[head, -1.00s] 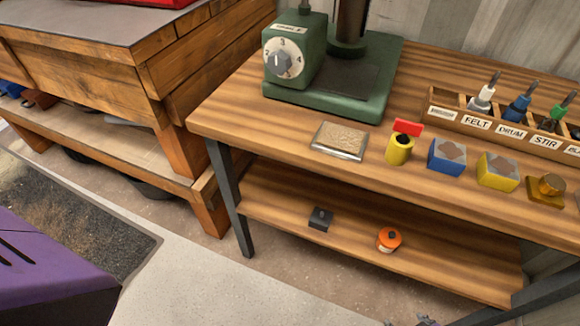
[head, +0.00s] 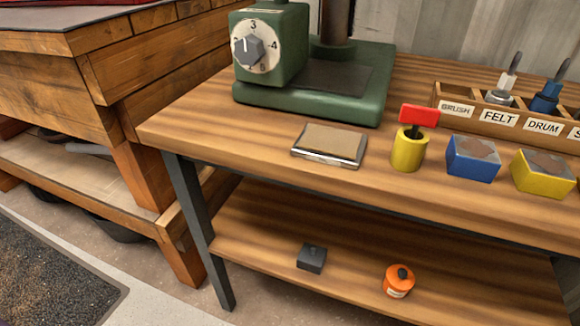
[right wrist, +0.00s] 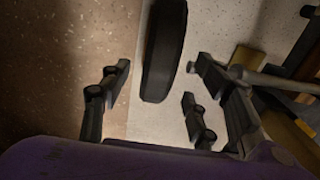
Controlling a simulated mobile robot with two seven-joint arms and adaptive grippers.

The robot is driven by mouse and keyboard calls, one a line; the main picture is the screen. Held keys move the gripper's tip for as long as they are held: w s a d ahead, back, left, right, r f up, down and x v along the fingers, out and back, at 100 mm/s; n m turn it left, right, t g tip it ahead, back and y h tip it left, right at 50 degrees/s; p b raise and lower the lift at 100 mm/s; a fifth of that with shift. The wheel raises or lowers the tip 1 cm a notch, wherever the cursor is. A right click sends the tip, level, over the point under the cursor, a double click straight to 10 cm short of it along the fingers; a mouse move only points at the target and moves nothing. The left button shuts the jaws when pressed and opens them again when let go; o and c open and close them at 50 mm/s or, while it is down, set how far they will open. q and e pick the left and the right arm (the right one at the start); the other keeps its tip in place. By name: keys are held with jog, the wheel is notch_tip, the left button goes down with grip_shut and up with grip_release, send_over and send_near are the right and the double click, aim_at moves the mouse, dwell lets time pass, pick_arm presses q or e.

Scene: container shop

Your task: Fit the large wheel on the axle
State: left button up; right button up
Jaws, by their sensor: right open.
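I cannot make out a large wheel or an axle for certain in either view. My right gripper (right wrist: 156,80) is open in the right wrist view, its dark fingers spread apart above a pale speckled floor. A long dark rounded thing (right wrist: 165,45) shows between and beyond the fingers. I cannot tell if it is a wheel seen edge-on or how far away it is. In the head view, a black rounded thing (head: 112,229) lies on the floor under the left wooden bench, partly hidden. Neither gripper shows in the head view.
A wooden table (head: 200,125) holds a green machine (head: 310,100), a metal-edged box (head: 328,145), a yellow cup (head: 408,152), a blue block (head: 471,160), a yellow block (head: 541,173) and a labelled rack (head: 465,112). Its lower shelf holds a dark block (head: 311,258) and an orange pot (head: 398,283).

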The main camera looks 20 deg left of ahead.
notch_tip(320, 180, down, 4)
jog(key=shift+b, duration=0.75)
jog(key=shift+r, duration=0.1)
grip_shut()
